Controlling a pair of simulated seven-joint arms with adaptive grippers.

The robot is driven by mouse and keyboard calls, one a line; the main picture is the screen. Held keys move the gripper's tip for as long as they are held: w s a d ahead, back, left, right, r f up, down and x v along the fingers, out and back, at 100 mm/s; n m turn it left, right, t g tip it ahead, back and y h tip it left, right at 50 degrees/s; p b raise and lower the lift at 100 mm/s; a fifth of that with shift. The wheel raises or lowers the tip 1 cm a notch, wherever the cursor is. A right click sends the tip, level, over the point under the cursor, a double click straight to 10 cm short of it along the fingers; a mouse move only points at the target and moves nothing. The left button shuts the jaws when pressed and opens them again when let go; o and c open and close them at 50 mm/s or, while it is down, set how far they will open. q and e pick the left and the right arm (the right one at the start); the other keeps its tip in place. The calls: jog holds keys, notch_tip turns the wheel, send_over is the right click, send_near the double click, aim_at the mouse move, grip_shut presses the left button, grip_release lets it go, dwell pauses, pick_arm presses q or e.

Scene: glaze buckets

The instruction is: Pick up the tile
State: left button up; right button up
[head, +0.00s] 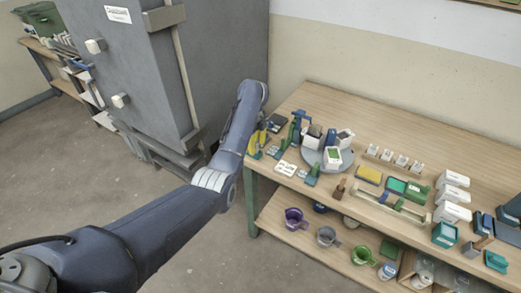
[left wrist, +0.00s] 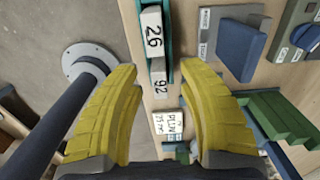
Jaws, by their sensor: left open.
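My left gripper (head: 257,143) is at the near left end of the workbench, mostly behind my own arm in the head view. In the left wrist view its two yellow fingers (left wrist: 160,78) are open and apart, with nothing held. Between the fingertips in the picture is a small pale tile marked 92 (left wrist: 159,76); I cannot tell the height gap. Another pale tile marked 26 (left wrist: 152,32) is just beyond it, along a teal holder (left wrist: 167,46). A white lettered card (left wrist: 169,123) lies closer to the palm. Which piece is the task's tile is not clear. My right gripper is not in view.
The workbench (head: 395,143) carries a round grey stand (head: 312,157) with boxes, a yellow block (head: 369,175) and white boxes (head: 452,213) at right. Cups, including a purple one (head: 296,219), stand on the lower shelf. A grey cabinet (head: 150,75) stands at left.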

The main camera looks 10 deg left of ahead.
pick_arm(q)
jog(key=shift+f, duration=0.55)
jog(key=shift+o, duration=0.3)
grip_shut()
